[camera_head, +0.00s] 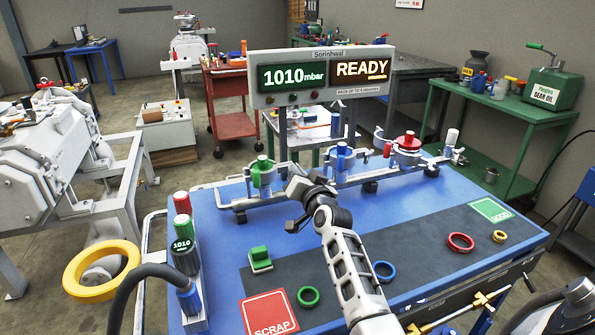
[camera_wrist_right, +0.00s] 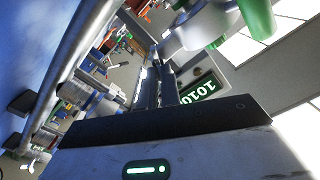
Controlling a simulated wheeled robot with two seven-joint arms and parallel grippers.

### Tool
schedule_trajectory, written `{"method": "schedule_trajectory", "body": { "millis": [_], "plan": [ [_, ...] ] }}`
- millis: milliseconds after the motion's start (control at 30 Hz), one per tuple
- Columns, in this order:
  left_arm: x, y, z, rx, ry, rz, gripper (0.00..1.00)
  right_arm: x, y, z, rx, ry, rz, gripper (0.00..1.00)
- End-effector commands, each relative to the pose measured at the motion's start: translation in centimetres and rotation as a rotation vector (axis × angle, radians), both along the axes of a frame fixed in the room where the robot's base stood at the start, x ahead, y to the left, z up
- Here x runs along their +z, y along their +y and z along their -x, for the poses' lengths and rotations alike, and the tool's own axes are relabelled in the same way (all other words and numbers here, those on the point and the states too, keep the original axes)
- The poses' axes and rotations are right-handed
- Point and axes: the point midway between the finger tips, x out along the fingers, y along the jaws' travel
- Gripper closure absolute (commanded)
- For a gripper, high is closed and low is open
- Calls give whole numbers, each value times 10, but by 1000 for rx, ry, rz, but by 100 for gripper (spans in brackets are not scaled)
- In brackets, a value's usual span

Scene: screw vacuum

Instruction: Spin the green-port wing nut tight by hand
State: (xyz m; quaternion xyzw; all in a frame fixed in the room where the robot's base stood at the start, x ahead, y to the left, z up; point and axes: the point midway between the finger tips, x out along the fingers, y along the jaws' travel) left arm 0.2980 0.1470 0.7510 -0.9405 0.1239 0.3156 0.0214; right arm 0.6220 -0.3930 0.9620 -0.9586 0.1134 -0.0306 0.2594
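The green port (camera_head: 262,174) stands at the left end of the pipe manifold along the back of the blue table, with a green upright part above its clamp. Its wing nut is too small to make out. My right gripper (camera_head: 298,190) is just right of the green port, apart from it. In the right wrist view, its two fingers (camera_wrist_right: 160,85) lie close together with nothing seen between them. A green part (camera_wrist_right: 256,18) shows at that view's upper right, off to the side of the fingers. My left gripper is not in view.
A blue port (camera_head: 342,158) and a red port (camera_head: 408,142) stand further right on the manifold. The display (camera_head: 320,77) behind reads 1010 mbar and READY. Coloured rings, a green block (camera_head: 260,259) and the red SCRAP pad (camera_head: 270,314) lie in front.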

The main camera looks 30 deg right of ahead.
Motion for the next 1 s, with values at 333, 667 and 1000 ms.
{"method": "schedule_trajectory", "body": {
  "millis": [333, 667, 1000],
  "plan": [
    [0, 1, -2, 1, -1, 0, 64, -1, 0, 0, 1, 2, 4, 73],
    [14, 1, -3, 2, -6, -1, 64, 2, 3, 13, 0, 3, 4, 73],
    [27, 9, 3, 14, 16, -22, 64, 2, 21, 89, 1, 6, 4, 73]
  ]
}}
